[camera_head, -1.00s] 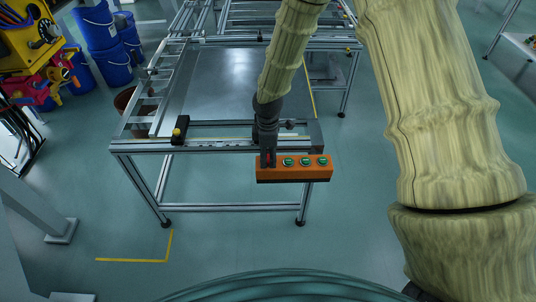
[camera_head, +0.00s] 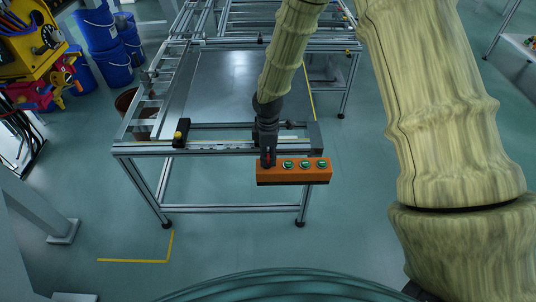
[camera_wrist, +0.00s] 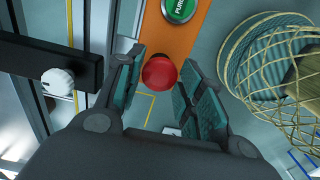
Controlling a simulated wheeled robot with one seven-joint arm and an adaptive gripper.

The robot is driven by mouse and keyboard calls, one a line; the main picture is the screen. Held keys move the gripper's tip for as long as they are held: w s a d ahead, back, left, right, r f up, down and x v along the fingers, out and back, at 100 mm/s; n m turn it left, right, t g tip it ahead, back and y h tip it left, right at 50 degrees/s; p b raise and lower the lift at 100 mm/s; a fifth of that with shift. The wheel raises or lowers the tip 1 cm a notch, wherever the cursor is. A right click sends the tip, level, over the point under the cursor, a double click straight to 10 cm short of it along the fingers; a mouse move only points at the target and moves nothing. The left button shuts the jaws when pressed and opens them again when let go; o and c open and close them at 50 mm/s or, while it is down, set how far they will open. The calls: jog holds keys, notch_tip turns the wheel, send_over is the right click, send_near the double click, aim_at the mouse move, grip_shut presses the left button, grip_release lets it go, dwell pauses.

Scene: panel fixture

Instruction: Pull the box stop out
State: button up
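The box stop is a red round button (camera_wrist: 159,73) at the near end of an orange button box (camera_wrist: 180,38). In the head view the orange box (camera_head: 294,178) sits at the front edge of the table, with several green buttons in a row to the right. My gripper (camera_wrist: 161,72) reaches down over the box's left end. In the wrist view its two dark fingers stand on either side of the red button, apart, with the button between their tips. I cannot tell whether either finger touches it. In the head view my gripper (camera_head: 268,158) largely hides the button.
The metal-framed table (camera_head: 215,85) stands behind the box. Blue buckets (camera_head: 108,60) and a yellow-red machine (camera_head: 35,60) stand at far left. The floor in front is clear.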

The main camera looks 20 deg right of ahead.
jog(key=o, duration=0.3)
jog(key=shift+r, duration=0.1)
jog(key=shift+o, duration=0.2)
notch_tip(320, 180, up, 12)
dwell(0.5)
dwell(0.4)
